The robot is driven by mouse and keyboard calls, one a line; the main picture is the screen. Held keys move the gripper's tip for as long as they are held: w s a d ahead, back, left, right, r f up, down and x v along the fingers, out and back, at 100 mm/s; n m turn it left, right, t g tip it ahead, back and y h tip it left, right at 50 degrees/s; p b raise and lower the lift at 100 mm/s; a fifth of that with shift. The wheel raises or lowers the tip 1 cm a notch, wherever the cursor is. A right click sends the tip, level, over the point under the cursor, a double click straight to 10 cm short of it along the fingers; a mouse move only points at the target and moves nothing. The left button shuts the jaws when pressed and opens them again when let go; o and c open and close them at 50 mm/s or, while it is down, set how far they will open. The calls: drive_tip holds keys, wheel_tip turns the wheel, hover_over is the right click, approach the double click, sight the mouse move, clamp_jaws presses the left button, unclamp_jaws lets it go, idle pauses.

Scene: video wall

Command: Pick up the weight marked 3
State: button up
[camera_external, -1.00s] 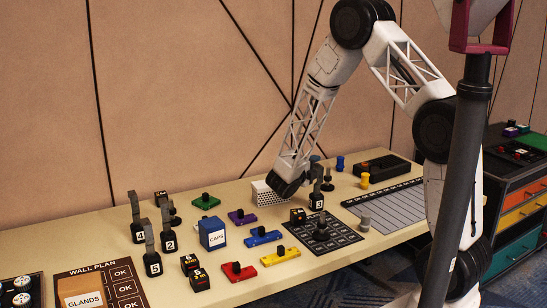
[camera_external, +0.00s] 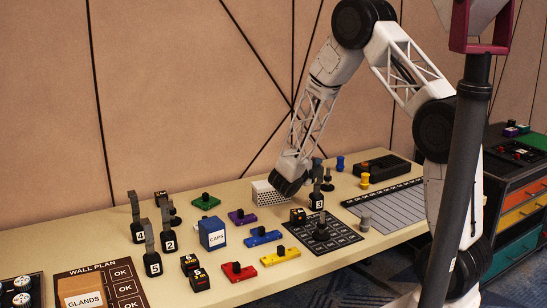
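The weight marked 3 (camera_external: 317,203) is a small black block with a white number label and an upright grey handle. It stands upright at the back edge of the dark grid panel. My gripper (camera_external: 291,186) is at the lower end of the white lattice arm, just left of and near this weight. Its fingers are dark and small here, so I cannot tell whether they are open or touch the handle. Similar weights marked 4 (camera_external: 138,234), 2 (camera_external: 169,241) and 5 (camera_external: 152,264) stand at the left of the table.
A blue CAPS box (camera_external: 212,233), coloured bar pieces and small black blocks occupy the middle of the table. The dark grid panel (camera_external: 345,240) lies below the weight marked 3. A dark pole crosses the right side.

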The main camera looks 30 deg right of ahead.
clamp_jaws()
drive_tip(key=shift+r, duration=0.1)
idle(0.9)
